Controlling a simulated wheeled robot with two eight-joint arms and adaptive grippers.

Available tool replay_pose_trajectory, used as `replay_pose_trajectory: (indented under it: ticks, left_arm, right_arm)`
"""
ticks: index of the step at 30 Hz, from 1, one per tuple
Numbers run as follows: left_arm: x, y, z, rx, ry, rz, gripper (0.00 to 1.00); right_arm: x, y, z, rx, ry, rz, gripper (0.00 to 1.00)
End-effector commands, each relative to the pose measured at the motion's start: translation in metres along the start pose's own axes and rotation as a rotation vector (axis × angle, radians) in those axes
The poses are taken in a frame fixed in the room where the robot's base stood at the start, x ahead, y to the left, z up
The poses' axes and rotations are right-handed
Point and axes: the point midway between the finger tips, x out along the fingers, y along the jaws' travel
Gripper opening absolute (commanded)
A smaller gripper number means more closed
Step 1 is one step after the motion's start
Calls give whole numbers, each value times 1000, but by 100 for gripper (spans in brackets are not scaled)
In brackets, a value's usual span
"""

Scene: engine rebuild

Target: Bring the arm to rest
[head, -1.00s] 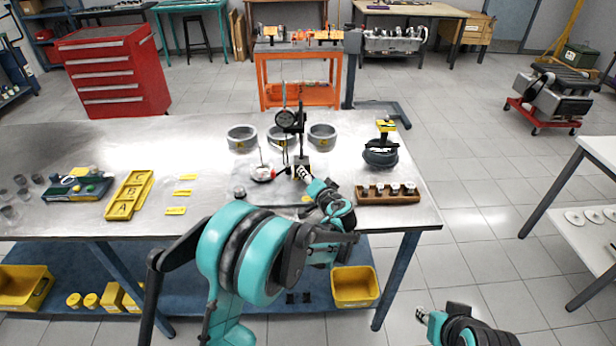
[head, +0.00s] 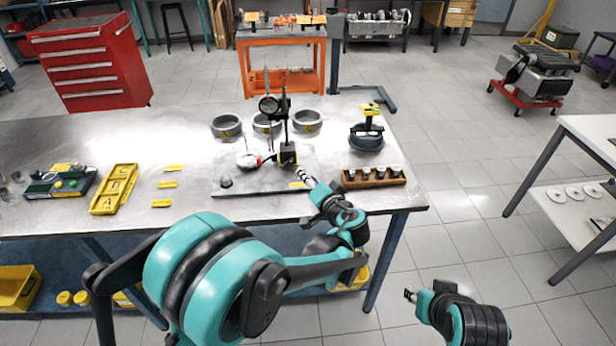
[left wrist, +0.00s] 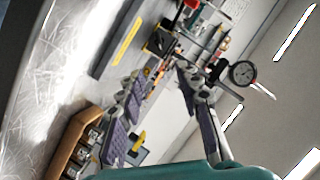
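My left arm comes in from the lower left in the head view. Its gripper (head: 304,177) is over the front edge of the metal plate (head: 235,188), just in front of the dial gauge stand (head: 288,154). In the left wrist view the two padded fingers (left wrist: 161,73) are spread apart with nothing held between them. The dial gauge (left wrist: 242,73) shows beyond them. My right gripper (head: 410,296) is low at the right, over the floor beside the bench. It is too small to tell if it is open.
A wooden block with several small parts (head: 374,178) lies right of my left gripper. Metal rings (head: 227,126), a ring with a yellow-topped tool (head: 366,138) and a yellow tray (head: 113,190) are on the bench (head: 150,140).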

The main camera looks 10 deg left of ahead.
Motion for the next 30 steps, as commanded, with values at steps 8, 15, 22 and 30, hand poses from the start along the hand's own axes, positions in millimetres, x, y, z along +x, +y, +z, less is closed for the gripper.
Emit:
replay_pose_trajectory:
  ticks: [8,15,22,30]
  left_arm:
    - [0,-5,4,-3,-13,10,34]
    - [-18,-52,55,-58,-168,151,34]
    - [-71,-86,126,-172,-324,366,34]
    - [-148,-89,187,-349,-406,598,34]
  right_arm:
    - [0,0,0,0,0,0,33]
    - [0,0,0,0,0,0,33]
    - [0,0,0,0,0,0,33]
    - [0,0,0,0,0,0,33]
